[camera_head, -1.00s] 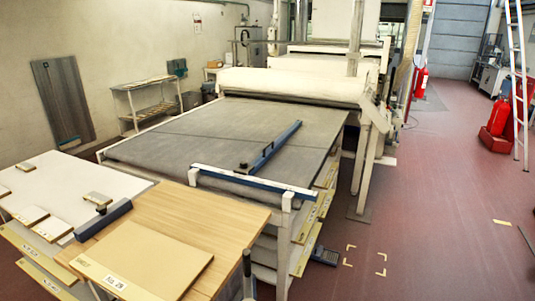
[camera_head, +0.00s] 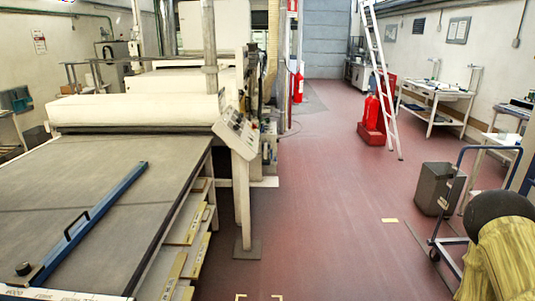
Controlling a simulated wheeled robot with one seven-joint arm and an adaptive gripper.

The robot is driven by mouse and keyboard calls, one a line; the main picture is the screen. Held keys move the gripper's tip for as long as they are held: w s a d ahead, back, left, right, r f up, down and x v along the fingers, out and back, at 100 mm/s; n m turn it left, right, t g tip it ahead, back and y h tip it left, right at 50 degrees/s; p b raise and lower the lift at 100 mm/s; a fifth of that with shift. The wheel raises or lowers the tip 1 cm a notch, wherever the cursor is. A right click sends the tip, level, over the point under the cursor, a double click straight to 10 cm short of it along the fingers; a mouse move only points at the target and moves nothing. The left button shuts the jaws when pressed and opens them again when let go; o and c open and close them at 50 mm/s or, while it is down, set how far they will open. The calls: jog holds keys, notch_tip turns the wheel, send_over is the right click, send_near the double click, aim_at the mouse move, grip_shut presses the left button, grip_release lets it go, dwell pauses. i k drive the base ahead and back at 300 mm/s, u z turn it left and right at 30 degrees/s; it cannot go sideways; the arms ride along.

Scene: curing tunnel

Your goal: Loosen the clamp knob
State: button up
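A small dark knob (camera_head: 23,268) stands at the near end of a blue bar (camera_head: 97,221), in the lower left of the head view. I take it for the clamp knob; whether it is tight or loose cannot be told. The bar has a black handle (camera_head: 74,226) and lies slantwise across the grey table bed (camera_head: 60,185). My gripper is not in view.
A control panel (camera_head: 236,132) juts out at the bed's far right corner. Red floor (camera_head: 310,190) lies open to the right. A ladder (camera_head: 382,75), red extinguishers (camera_head: 371,112), a grey bin (camera_head: 433,188) and a trolley (camera_head: 460,190) stand beyond.

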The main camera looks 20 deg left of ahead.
aim_at(22, 269)
jog(key=i, duration=2.5)
jog(key=u, duration=3.65)
